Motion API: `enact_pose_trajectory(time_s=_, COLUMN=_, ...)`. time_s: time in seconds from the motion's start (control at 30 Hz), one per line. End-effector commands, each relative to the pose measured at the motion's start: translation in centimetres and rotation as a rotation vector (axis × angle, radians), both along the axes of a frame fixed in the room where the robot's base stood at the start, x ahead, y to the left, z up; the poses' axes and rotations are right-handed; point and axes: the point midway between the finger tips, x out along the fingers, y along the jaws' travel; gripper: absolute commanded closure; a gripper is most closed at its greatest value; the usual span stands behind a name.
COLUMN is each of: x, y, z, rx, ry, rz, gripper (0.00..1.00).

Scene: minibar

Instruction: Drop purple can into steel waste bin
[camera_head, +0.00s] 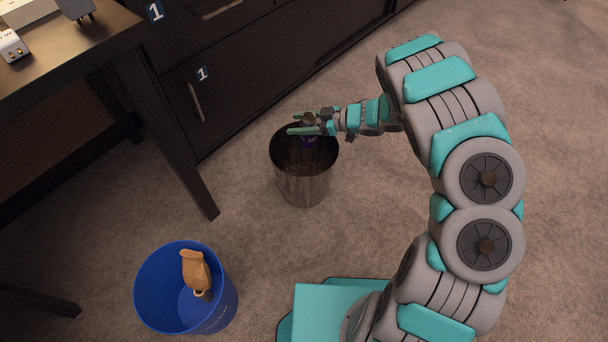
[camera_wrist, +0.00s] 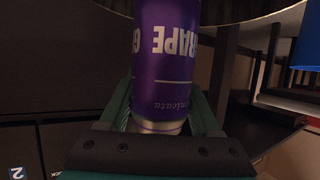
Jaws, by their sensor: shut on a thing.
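The purple can (camera_head: 309,138) is held by my gripper (camera_head: 306,123) over the mouth of the steel waste bin (camera_head: 304,187) in the head view. Most of the can is hidden there by the fingers. In the wrist view the purple can (camera_wrist: 178,60) fills the middle, with white upside-down "GRAPE" lettering, between the two teal fingers of my gripper (camera_wrist: 168,110). The bin stands upright on the carpet. Its rim shows as a dark curved edge at the top of the wrist view.
A blue bin (camera_head: 186,290) with a brown object (camera_head: 196,270) inside stands at the lower left. A dark cabinet (camera_head: 260,70) is behind the steel bin. A dark table (camera_head: 75,50) is at the upper left. Open carpet (camera_head: 555,130) lies to the right.

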Motion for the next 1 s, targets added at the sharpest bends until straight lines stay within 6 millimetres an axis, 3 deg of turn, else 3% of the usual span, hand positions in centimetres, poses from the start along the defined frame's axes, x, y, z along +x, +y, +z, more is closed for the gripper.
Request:
enact_pose_trajectory(time_s=0.4, x=0.0, y=0.0, z=-4.7, rx=0.000, ry=0.001, rz=-0.001, gripper=0.88)
enact_pose_trajectory(time_s=0.77, x=0.0, y=-0.1, z=-5.0, rx=-0.001, ry=-0.001, rz=-0.002, gripper=0.88)
enact_pose_trajectory(time_s=0.8, x=0.1, y=-0.1, z=-5.0, rx=-0.001, ry=-0.001, rz=-0.002, gripper=0.33)
enact_pose_trajectory(time_s=1.0, x=0.0, y=-0.1, z=-5.0, rx=-0.001, ry=0.000, rz=-0.002, gripper=0.10)
